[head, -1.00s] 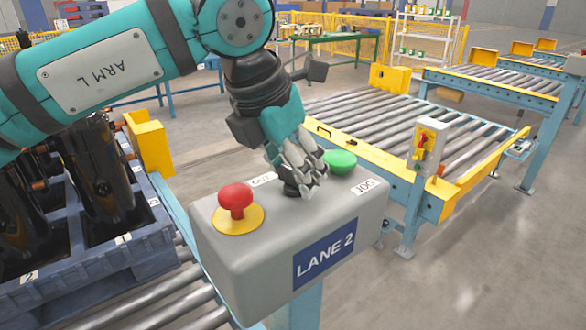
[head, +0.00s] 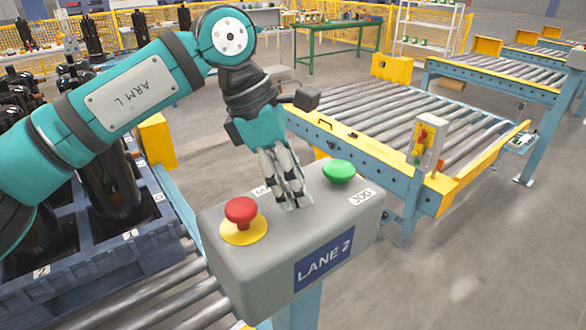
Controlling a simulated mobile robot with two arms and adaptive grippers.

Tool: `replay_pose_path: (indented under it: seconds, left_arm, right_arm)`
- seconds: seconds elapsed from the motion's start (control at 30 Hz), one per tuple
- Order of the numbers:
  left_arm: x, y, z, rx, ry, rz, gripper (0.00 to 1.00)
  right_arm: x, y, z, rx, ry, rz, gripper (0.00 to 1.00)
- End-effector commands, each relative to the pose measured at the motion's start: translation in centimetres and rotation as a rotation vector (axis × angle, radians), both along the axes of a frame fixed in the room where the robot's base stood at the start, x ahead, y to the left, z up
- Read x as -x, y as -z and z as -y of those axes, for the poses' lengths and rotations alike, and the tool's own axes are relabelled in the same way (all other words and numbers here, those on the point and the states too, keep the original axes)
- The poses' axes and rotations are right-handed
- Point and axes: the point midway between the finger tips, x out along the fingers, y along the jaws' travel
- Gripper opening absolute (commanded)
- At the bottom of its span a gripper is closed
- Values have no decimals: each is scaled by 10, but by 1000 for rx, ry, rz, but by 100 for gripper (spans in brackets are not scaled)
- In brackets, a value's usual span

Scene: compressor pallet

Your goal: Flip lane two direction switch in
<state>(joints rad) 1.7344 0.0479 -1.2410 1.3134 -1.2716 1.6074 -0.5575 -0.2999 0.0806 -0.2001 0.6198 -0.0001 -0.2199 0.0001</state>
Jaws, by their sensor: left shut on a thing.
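The grey LANE 2 control box (head: 325,230) stands on a post in the lower middle of the head view. On its top are a red mushroom button (head: 240,211) on a yellow disc, a green button (head: 338,172) and a label reading JOG. My left gripper (head: 291,203) points down onto the box top between the two buttons. It is shut on the direction switch, whose knob is mostly hidden by the fingers. A label to the left of the fingers is partly covered. Which way the switch points cannot be told. My right gripper is not in view.
A blue pallet (head: 90,262) with black compressors stands on rollers at the left. A roller conveyor (head: 375,115) with yellow ends lies behind the box. A smaller red-and-yellow switch box (head: 425,140) stands at the right. Bare floor is free at the lower right.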

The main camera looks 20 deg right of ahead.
Motion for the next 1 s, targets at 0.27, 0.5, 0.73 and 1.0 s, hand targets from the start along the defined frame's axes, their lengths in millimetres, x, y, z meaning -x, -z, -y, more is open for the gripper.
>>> replay_pose_path:
  seconds: [0.27, 0.5, 0.73, 1.0]
  left_arm:
    - [-1, -3, 0, 4, 90, 3, 20]
    - [-1, -2, 0, 4, 112, 4, 20]
    - [-1, -2, 0, 4, 113, 5, 20]
    - [-1, -2, 0, 2, 113, 3, 77]
  right_arm:
    - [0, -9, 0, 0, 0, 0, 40]
    - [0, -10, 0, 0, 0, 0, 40]
    - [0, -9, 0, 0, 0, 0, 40]
    - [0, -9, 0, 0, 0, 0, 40]
